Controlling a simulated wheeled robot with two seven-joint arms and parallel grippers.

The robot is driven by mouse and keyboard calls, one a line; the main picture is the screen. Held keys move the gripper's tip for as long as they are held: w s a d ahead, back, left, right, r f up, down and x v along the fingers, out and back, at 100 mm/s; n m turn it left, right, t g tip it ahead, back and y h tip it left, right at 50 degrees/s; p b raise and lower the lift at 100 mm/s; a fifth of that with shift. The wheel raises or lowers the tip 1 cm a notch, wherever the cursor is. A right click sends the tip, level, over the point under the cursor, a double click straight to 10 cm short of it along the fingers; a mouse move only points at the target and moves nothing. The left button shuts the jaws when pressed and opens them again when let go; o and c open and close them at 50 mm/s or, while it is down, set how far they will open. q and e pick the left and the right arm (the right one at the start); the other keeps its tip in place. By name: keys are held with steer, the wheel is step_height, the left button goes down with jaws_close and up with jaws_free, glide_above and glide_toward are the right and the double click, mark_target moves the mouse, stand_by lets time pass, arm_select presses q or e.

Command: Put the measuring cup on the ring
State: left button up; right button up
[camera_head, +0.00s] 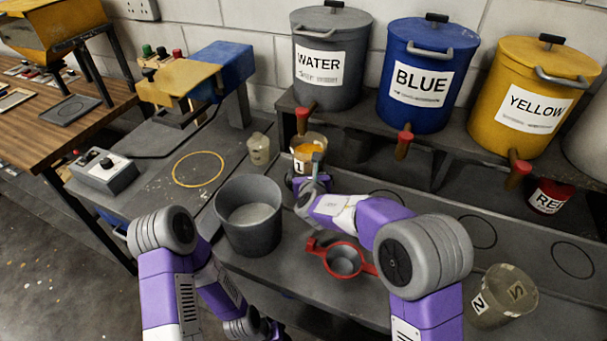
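A see-through measuring cup (308,147) marked 1, with orange-yellow contents, is below the spigot of the grey WATER tank. My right gripper (307,172) is right at the front of this cup, with a finger in front of its side. The cup's lower part is hidden by the gripper, and I cannot tell whether the fingers are closed on it. A yellow ring (175,170) is drawn on the grey bench to the left, and it is empty. My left arm folds down at the bottom left, and its gripper does not show.
A grey bucket (250,236) stands between the ring and my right arm. A small beige cup (258,149) is right of the ring. Another marked cup (501,297) is at lower right. A control box (104,172) is left.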

steer(key=shift+w+a+r, duration=0.15)
steer(key=shift+a, duration=0.25)
steer(key=shift+w+a+r, duration=0.1)
steer(key=shift+a, duration=0.3)
steer(key=shift+w+a+f, duration=0.1)
steer(key=shift+a+f, duration=0.1)
steer(key=shift+f, duration=0.1)
steer(key=shift+d+f, duration=0.15)
steer(key=shift+f, duration=0.4)
steer(key=shift+b, duration=0.35)
steer(key=o, duration=1.6)
steer(key=shift+f, duration=0.25)
steer(key=shift+c, duration=0.2)
steer(key=shift+r, duration=0.1)
steer(key=shift+r, duration=0.1)
steer(key=v, duration=0.7)
steer(key=shift+s+p, duration=0.35)
steer(key=shift+p, duration=0.05)
